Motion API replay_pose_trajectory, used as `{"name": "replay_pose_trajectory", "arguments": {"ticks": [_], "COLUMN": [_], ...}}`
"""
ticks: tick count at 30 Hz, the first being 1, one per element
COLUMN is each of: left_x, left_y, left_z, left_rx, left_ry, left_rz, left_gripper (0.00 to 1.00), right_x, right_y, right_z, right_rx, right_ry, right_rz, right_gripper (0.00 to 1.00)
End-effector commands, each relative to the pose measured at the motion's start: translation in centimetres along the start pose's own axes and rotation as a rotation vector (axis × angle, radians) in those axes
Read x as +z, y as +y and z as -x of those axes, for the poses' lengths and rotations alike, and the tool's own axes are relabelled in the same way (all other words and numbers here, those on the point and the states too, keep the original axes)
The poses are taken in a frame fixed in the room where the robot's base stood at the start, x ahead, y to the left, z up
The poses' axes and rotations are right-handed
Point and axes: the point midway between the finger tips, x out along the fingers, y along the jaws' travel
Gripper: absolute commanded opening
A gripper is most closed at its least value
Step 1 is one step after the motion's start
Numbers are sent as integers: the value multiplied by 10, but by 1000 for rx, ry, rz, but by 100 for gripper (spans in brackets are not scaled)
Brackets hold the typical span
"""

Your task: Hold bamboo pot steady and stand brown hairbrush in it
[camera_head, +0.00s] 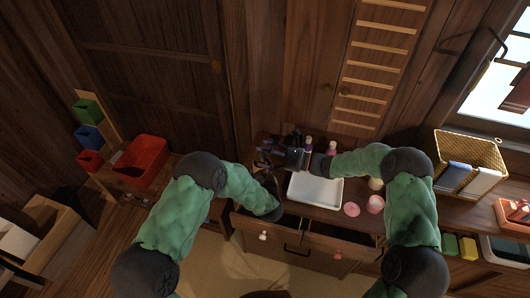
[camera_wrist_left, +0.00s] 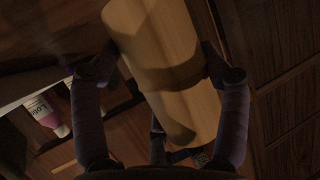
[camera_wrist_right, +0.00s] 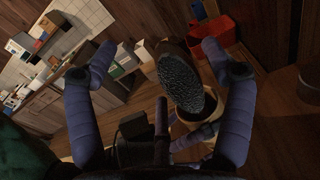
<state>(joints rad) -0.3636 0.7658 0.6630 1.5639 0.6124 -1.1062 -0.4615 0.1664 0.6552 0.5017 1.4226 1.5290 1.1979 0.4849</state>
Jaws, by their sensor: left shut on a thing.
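The bamboo pot (camera_wrist_left: 165,65) is a pale cylinder with a darker band, held between the two fingers of my left gripper (camera_wrist_left: 160,72). Its round mouth (camera_wrist_right: 196,108) shows in the right wrist view. The brown hairbrush (camera_wrist_right: 182,82) has its dark bristle head over that mouth, tilted; its handle is hidden. My right gripper (camera_wrist_right: 160,68) has its fingers spread wide, with the brush head between them and a clear gap to the left finger. In the head view, my right gripper (camera_head: 296,158) is above the cabinet top and my left gripper (camera_head: 270,184) is close beside it.
A white tray (camera_head: 315,190) lies on the cabinet, with bottles (camera_head: 308,144) behind and pink jars (camera_head: 375,204) to its right. Open drawers (camera_head: 340,240) stick out in front. A red bin (camera_head: 143,160) stands left, a wicker basket (camera_head: 468,150) right.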

Motion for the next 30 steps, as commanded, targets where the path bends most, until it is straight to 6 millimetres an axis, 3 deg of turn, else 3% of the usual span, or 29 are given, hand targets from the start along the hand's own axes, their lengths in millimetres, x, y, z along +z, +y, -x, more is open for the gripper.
{"name": "replay_pose_trajectory", "arguments": {"ticks": [11,24,30], "left_x": [0,0,0], "left_y": [0,0,0], "left_z": [0,0,0], "left_rx": [0,0,0], "left_ry": [0,0,0], "left_rz": [0,0,0], "left_gripper": [42,42,42], "right_x": [0,0,-1], "right_y": [-1,-1,0], "right_z": [11,92,114], "right_rx": [-2,-3,-1], "right_ry": [0,1,1], "right_rz": [0,-1,-1], "right_gripper": [83,83,83]}}
